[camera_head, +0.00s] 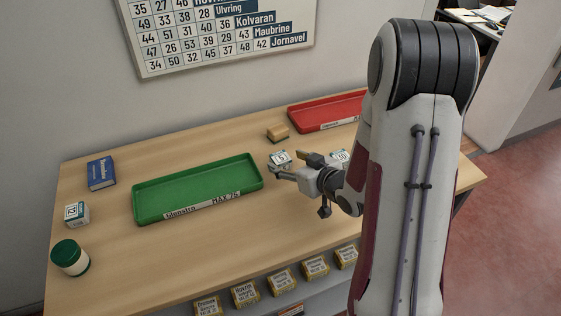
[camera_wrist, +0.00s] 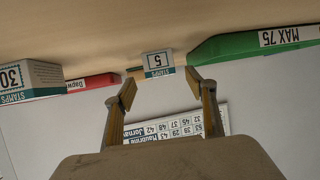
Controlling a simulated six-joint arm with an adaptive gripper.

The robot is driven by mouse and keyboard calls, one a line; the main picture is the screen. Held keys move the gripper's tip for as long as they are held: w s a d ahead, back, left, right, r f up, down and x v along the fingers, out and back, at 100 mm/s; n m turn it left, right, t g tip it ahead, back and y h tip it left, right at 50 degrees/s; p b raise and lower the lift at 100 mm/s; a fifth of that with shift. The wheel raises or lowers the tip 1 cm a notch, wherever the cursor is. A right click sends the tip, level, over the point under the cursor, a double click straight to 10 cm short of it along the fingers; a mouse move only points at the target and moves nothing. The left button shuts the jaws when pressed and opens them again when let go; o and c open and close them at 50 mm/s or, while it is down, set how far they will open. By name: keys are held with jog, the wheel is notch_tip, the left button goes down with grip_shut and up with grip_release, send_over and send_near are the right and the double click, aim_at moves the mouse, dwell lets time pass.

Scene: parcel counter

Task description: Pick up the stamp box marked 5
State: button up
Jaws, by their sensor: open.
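The stamp box marked 5 (camera_head: 280,158) is a small white box with a teal band. It stands on the counter just right of the green tray. In the wrist view, which is upside down, the box (camera_wrist: 158,60) shows its 5 face ahead, between the two fingers and beyond their tips. My gripper (camera_head: 288,165) is open and empty, low over the counter close to the box. The fingertips (camera_wrist: 161,88) appear apart from it. In the head view the gripper overlaps the area beside the box, so the exact gap is hard to tell.
A green tray (camera_head: 190,182) marked MAX 75 lies left of the box. A red tray (camera_head: 310,118) and a tan block (camera_head: 277,132) are behind. A stamp box marked 30 (camera_wrist: 30,78) stands to the gripper's other side. A blue book (camera_head: 101,173) and green-lidded jar (camera_head: 70,258) stand far left.

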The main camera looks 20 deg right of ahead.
aim_at(283, 159)
jog(key=shift+x, duration=2.3)
jog(key=c, duration=1.3)
